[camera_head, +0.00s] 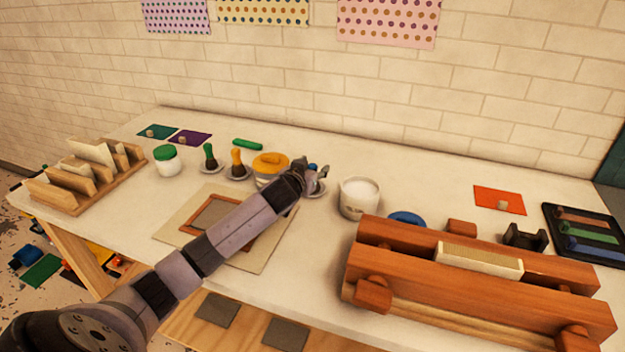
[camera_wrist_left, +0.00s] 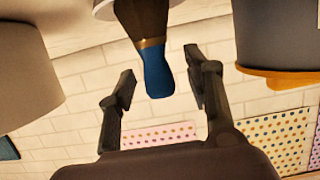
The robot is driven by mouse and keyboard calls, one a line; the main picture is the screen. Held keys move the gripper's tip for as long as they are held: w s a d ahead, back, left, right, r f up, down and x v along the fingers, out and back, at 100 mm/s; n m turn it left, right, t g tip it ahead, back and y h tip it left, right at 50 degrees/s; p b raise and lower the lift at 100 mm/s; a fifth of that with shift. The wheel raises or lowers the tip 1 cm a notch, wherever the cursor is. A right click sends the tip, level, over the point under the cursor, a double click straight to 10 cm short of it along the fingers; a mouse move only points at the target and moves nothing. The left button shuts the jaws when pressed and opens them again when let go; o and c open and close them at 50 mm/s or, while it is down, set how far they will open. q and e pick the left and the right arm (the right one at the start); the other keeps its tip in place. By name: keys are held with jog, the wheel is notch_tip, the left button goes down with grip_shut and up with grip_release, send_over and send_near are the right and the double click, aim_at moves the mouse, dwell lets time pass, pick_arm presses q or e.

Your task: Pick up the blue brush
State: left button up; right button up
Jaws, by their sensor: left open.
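The blue brush (camera_wrist_left: 157,72) shows in the left wrist view, which is upside down. Its blue tip lies between the spread fingers, with a brass band and dark bristles beyond, at a pale saucer (camera_wrist_left: 105,10). In the head view the brush is mostly hidden by my left gripper (camera_head: 318,172), above the saucer (camera_head: 317,191). In the left wrist view my left gripper (camera_wrist_left: 160,85) is open, with a gap between each finger and the brush. My right gripper is not in view.
A jar with an orange lid (camera_head: 270,161) stands close left of the gripper, a white pot (camera_head: 358,200) close right. Green (camera_head: 209,154) and orange (camera_head: 237,160) brushes stand on saucers further left. A wooden press (camera_head: 470,275) fills the front right.

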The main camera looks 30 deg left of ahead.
pick_arm(q)
jog(key=shift+c, duration=0.2)
grip_shut()
dwell(0.4)
